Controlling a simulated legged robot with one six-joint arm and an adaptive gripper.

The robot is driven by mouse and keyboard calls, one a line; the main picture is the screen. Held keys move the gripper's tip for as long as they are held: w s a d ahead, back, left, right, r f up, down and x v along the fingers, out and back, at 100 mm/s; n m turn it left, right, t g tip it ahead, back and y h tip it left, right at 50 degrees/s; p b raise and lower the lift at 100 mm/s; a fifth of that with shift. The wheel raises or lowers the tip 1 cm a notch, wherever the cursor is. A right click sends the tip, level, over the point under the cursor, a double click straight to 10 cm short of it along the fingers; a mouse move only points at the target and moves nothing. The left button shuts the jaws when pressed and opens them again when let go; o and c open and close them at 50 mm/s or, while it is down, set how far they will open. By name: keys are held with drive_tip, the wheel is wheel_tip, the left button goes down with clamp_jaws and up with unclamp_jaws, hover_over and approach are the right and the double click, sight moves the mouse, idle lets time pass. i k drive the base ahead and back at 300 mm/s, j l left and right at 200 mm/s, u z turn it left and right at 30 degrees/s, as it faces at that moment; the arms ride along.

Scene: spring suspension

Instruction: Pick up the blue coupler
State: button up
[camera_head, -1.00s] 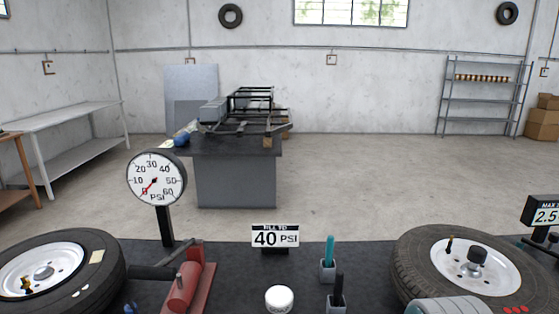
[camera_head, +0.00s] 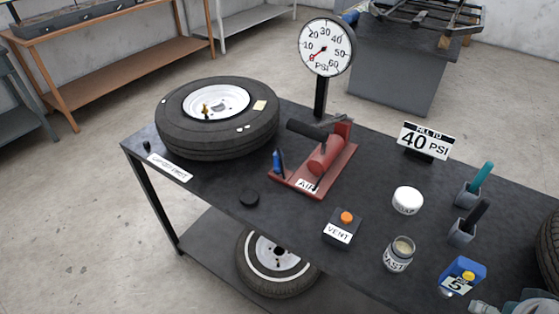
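The blue coupler (camera_head: 279,162) is a small blue piece standing upright at the left end of the red pump base (camera_head: 313,170), beside the AIR label. It is small in view, and I cannot tell how it is held there. My gripper is not in view.
A tyre with a white rim (camera_head: 217,118) lies left of the pump on the dark table. A pressure gauge (camera_head: 326,48) stands behind it.

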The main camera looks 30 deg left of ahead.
sight(277, 167)
drive_tip(key=k+j+u, duration=0.1)
drive_tip(key=j+u, duration=0.2)
drive_tip(key=u, duration=0.2)
drive_tip(key=j+u, duration=0.3)
drive_tip(key=u, duration=0.2)
drive_tip(key=j+u, duration=0.35)
drive_tip(key=u, duration=0.15)
drive_tip(key=i+j+z, duration=0.2)
drive_tip(key=j+z, duration=0.25)
drive_tip(key=i+j+z, duration=0.1)
drive_tip(key=j+z, duration=0.95)
drive_tip(key=j, duration=0.2)
drive_tip(key=i, duration=0.4)
